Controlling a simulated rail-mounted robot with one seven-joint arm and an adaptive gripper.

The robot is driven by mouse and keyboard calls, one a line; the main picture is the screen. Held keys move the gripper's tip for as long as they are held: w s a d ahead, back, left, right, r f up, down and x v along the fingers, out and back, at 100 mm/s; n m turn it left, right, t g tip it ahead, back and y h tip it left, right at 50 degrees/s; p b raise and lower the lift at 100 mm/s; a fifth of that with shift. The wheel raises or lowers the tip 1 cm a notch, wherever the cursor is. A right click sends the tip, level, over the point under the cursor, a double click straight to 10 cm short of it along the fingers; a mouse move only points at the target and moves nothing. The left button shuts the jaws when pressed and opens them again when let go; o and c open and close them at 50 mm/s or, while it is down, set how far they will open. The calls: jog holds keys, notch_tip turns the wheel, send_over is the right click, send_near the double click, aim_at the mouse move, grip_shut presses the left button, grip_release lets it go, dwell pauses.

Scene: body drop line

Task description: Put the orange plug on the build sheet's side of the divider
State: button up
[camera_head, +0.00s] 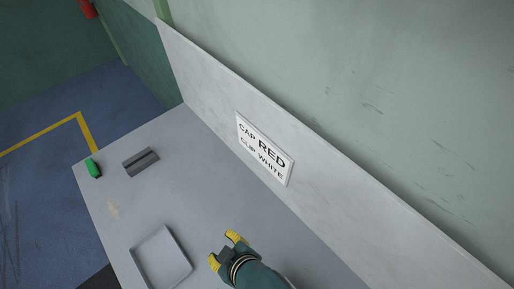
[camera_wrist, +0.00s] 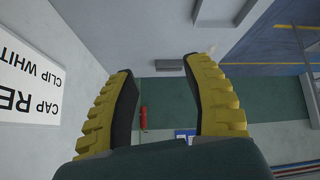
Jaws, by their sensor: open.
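My gripper (camera_head: 226,252) is open and empty above the grey table, near the tray; its yellow fingers also show in the wrist view (camera_wrist: 160,95), spread apart with nothing between them. A white sheet (camera_head: 264,148) reading "CAP RED, CLIP WHITE" is on the upright panel behind the table. It also shows at the left of the wrist view (camera_wrist: 30,85). I see no orange plug in either view. No divider can be made out with certainty; a low grey block with a dark groove (camera_head: 140,161) lies at the table's far left part.
A shallow grey tray (camera_head: 160,258) sits at the table's front edge. A small green object (camera_head: 93,167) lies at the far left corner. The upright panel (camera_head: 330,215) bounds the table's back. The middle of the table (camera_head: 200,195) is clear.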

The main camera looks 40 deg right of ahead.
jog(key=w+r+m+t, duration=0.1)
jog(key=w+r+t, duration=0.25)
jog(key=r, duration=0.55)
jog(key=w+r+t, duration=0.3)
jog(key=w+r, duration=0.2)
jog(key=r, duration=0.5)
notch_tip(320, 180, up, 24)
jog(key=s+d+m+t, duration=0.1)
jog(key=s+t, duration=0.1)
jog(key=t, duration=0.6)
jog(key=shift+d+f+m+h, duration=0.15)
jog(key=shift+f+m+h, duration=0.1)
jog(key=shift+m+h, duration=0.05)
